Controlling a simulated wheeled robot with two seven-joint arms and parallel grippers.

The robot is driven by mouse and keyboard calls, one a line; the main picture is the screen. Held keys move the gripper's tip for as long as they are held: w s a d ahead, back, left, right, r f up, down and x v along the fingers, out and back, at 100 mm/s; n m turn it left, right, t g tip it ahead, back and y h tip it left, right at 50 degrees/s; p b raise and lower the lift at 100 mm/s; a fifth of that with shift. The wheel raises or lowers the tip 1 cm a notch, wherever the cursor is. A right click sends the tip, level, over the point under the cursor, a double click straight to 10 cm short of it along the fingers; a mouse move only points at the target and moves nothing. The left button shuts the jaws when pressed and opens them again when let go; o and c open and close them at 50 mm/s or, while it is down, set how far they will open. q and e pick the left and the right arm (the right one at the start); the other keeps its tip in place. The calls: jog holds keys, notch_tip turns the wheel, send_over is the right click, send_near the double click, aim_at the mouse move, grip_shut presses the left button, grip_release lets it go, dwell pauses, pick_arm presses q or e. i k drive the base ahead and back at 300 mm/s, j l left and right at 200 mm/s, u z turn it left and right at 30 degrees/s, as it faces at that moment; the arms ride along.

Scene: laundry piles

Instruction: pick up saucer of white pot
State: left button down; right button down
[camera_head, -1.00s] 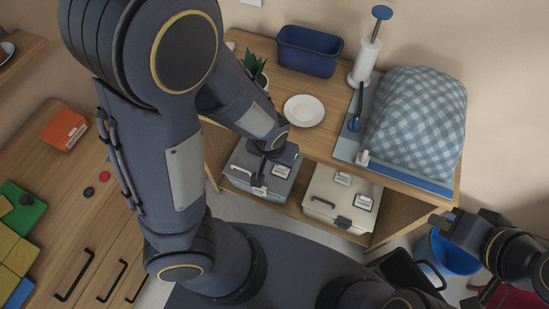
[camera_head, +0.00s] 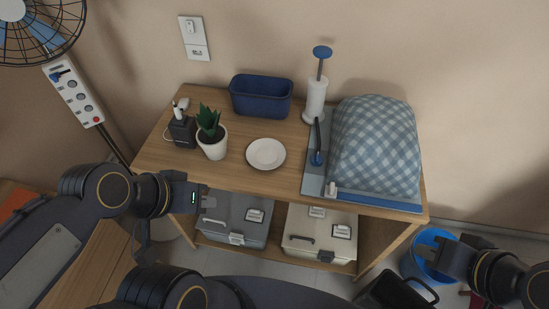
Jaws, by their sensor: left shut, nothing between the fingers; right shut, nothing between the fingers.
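A white round saucer (camera_head: 266,154) lies flat on the wooden table top, empty. A white pot (camera_head: 212,147) with a green spiky plant stands just left of it, apart from it. My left gripper (camera_head: 204,197) is shut and empty at the table's front edge, below and left of the saucer in the picture. My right gripper (camera_head: 424,252) is shut and empty at the lower right, in front of the table's right end and far from the saucer.
A blue bin (camera_head: 261,99), a paper towel holder (camera_head: 316,98) and a dark charger box (camera_head: 181,130) stand around the saucer. A checkered cloth heap (camera_head: 375,145) fills the table's right. Toolboxes sit on the lower shelf (camera_head: 268,256). A fan (camera_head: 38,30) is at upper left.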

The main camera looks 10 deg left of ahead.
aim_at(262, 153)
jog(key=j+z, duration=0.15)
jog(key=z, duration=0.25)
jog(key=j+z, duration=0.15)
jog(key=z, duration=0.25)
jog(key=j+z, duration=0.15)
jog(key=z, duration=0.2)
jog(key=k+j+z, duration=0.15)
jog(key=z, duration=0.25)
jog(key=k+j, duration=0.15)
jog(key=j, duration=0.15)
jog(key=k+j, duration=0.2)
